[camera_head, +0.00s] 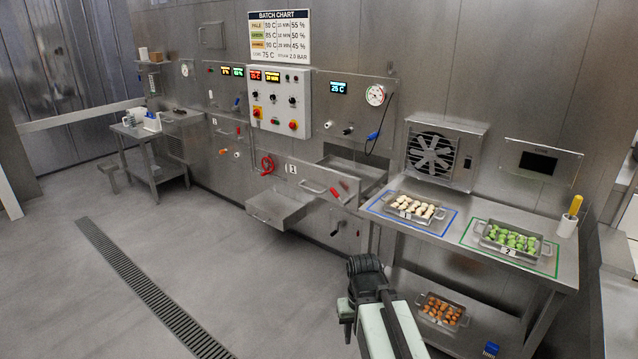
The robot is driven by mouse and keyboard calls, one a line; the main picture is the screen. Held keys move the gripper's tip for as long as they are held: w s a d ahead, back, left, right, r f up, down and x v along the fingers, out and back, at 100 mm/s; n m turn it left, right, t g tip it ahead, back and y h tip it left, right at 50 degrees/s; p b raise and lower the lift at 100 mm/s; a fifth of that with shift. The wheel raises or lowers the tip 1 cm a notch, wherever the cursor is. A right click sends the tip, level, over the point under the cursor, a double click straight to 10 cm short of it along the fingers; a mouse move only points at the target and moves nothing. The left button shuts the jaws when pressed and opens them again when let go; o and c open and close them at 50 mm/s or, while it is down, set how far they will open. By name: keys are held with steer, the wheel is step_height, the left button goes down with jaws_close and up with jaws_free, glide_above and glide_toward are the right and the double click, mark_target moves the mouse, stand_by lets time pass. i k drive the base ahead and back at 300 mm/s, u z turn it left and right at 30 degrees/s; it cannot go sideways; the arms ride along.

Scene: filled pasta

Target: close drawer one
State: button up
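A steel drawer (281,211) sticks out of the metal wall unit, low, near the middle of the view. Its front has a bar handle (260,217). A small label plate marked 1 (291,169) is on the wall just above it. The drawer is pulled out, and its top looks pale and flat; I cannot make out contents. My gripper (346,309) is at the end of my dark and pale green arm, in the lower middle. It appears in front of and to the right of the drawer, apart from it. Its fingers are too unclear to tell whether they are open.
Open floor with a drain grate (140,285) lies left.

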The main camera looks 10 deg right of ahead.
mark_target(316, 178)
steer(key=i, duration=2.5)
steer(key=u, duration=4.2)
